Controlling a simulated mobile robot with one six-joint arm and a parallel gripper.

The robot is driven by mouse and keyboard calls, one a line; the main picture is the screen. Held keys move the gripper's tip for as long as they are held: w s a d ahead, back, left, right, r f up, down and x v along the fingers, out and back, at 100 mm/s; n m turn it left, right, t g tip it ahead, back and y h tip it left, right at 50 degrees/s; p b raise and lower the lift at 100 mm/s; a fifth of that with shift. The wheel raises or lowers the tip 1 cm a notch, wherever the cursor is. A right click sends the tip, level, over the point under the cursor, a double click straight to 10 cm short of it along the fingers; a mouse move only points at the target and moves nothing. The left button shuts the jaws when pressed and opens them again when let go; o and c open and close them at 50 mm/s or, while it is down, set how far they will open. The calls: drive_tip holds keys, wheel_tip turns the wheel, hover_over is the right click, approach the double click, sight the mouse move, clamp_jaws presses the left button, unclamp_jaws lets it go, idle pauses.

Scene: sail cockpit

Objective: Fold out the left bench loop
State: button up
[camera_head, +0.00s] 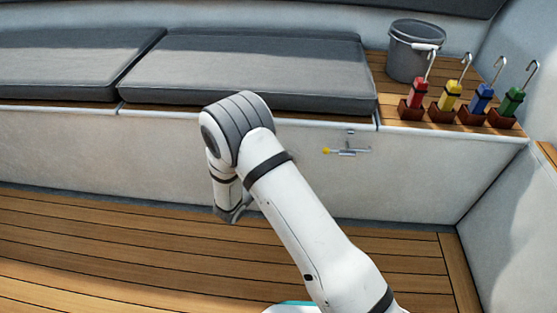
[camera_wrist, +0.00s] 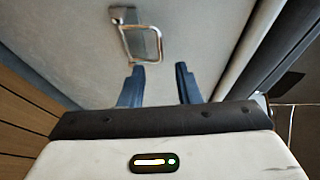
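The bench loop (camera_wrist: 160,42) is a shiny metal rectangular frame hinged on a small mount (camera_wrist: 123,15) on the pale bench face, near the top of the wrist view. I cannot tell how far it stands out from the face. My gripper (camera_wrist: 159,80) is open, with its two dark blue fingers apart and nothing between them. The loop lies just beyond the fingertips, with no clear contact. In the head view, my gripper (camera_head: 232,213) points down in front of the bench face, mostly hidden by my arm. The loop does not show there.
The white bench front (camera_head: 80,155) carries grey cushions (camera_head: 245,72) on top. A grey bucket (camera_head: 410,55) and several coloured handled tools stand at the right. The plank floor (camera_head: 120,250) is clear.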

drive_tip(key=b+x, duration=0.3)
drive_tip(key=x, duration=0.4)
drive_tip(key=shift+w, duration=0.25)
drive_tip(key=shift+d+f, duration=0.1)
drive_tip(key=shift+c, duration=0.4)
clamp_jaws()
